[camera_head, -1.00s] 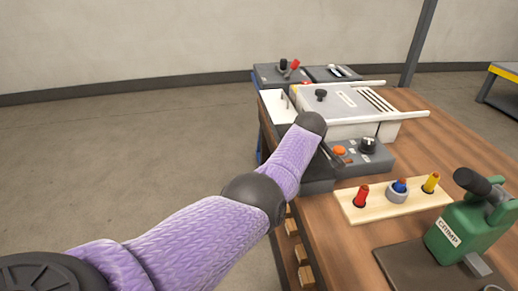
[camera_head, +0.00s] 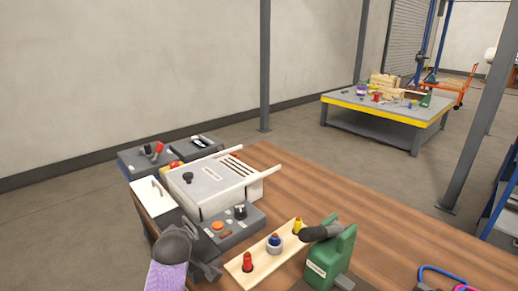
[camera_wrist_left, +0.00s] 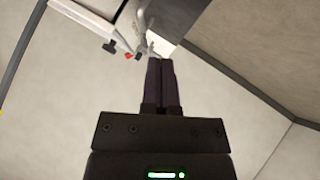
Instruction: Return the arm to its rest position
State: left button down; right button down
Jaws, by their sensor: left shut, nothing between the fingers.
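My left arm with its purple sleeve comes in at the bottom left of the head view. Its gripper (camera_head: 207,270) is partly hidden there, low at the near left edge of the wooden bench (camera_head: 330,190). In the left wrist view the two dark fingers of my left gripper (camera_wrist_left: 161,62) lie together, shut and empty. The fingertips point toward the white and grey machine. My right gripper is not in view.
A white and grey machine (camera_head: 212,180) and a control box with an orange button (camera_head: 222,230) stand close to the left arm. A wooden block with coloured pegs (camera_head: 262,262) and a green crimp tool (camera_head: 331,259) are to the right. A yellow-edged table (camera_head: 385,115) stands far back.

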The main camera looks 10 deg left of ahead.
pick_arm(q)
jog(key=s+d+f+m+g+h, duration=0.1)
jog(key=s+d+f+m+g, duration=0.2)
jog(key=s, duration=0.5)
jog(key=s+d+f+m+h, duration=0.1)
jog(key=s+f+m, duration=0.3)
jog(key=s, duration=0.4)
jog(key=s+d+m+g+h, duration=0.1)
jog(key=s+d+m+g, duration=0.15)
jog(key=s, duration=0.65)
jog(key=s+d+m+g+h, duration=0.1)
jog(key=s+d+m, duration=0.3)
jog(key=s, duration=0.5)
jog(key=s+f+g, duration=0.2)
jog(key=s+f, duration=0.1)
jog(key=f, duration=1.6)
jog(key=s+a+f, duration=0.3)
jog(key=s+f, duration=0.6)
jog(key=s, duration=0.3)
jog(key=shift+s+a, duration=0.2)
jog(key=shift+a, duration=0.1)
jog(key=shift+m+g, duration=0.25)
